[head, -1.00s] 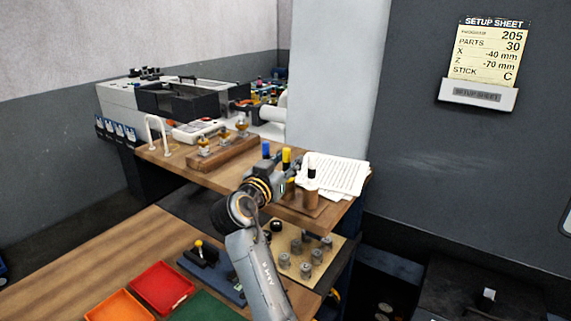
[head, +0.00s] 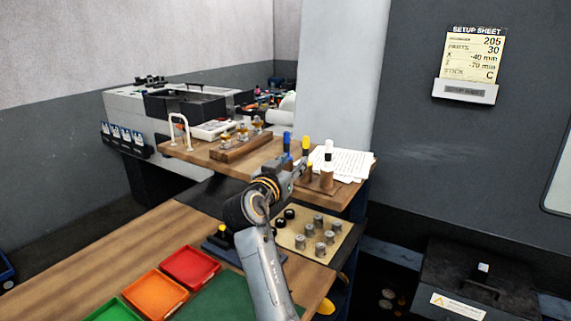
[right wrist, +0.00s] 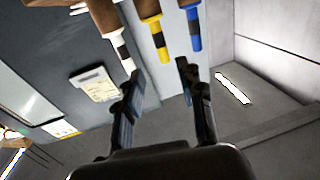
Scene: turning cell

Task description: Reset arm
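My right gripper (head: 296,168) is in front of the pen holder on the wooden shelf. In the right wrist view its two fingers (right wrist: 160,82) stand apart with nothing between them. A white-capped (right wrist: 118,50), a yellow-capped (right wrist: 154,35) and a blue-capped marker (right wrist: 193,28) show upside down just beyond the fingertips. In the head view the blue (head: 287,143), yellow (head: 305,146) and white (head: 328,150) markers stand upright; my gripper partly hides the lower parts of the blue and yellow ones. My left gripper is not in view.
Papers (head: 352,163) lie behind the markers. Red (head: 190,266), orange (head: 153,293) and green (head: 113,310) trays sit on the bench (head: 95,262). A setup sheet (head: 475,55) hangs on the right wall.

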